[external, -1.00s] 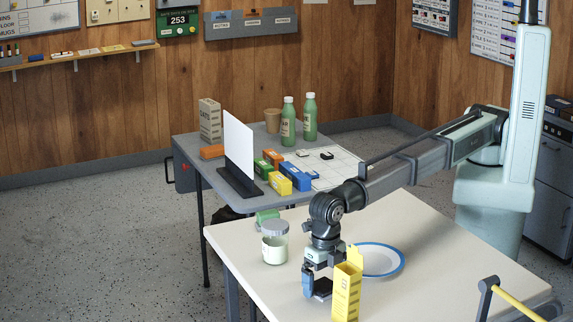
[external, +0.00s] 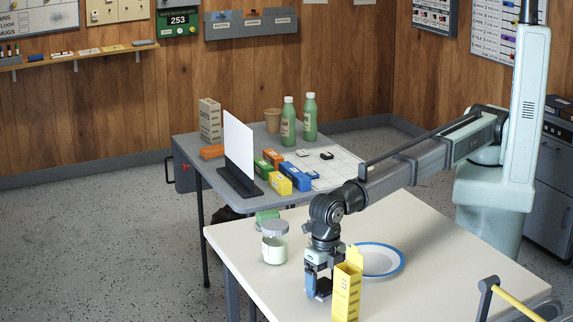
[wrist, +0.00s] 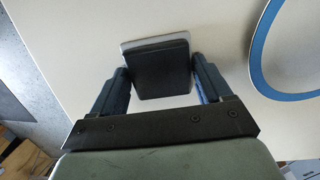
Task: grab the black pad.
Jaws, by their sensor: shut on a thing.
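The black pad (wrist: 158,70) is a dark, flat block with a pale grey edge, seen in the wrist view between the two blue fingers of my gripper (wrist: 160,88). My gripper is shut on it, one finger on each side. In the external view my gripper (external: 318,290) points down near the front of the white table, just left of a yellow carton. There the pad is mostly hidden by the fingers. I cannot tell whether the pad is clear of the tabletop.
The yellow carton (external: 346,292) stands open-topped close beside my gripper. A blue-rimmed plate (external: 380,260) lies behind it. A lidded jar (external: 274,245) and a green item (external: 267,216) are to the left on the white table (external: 440,265).

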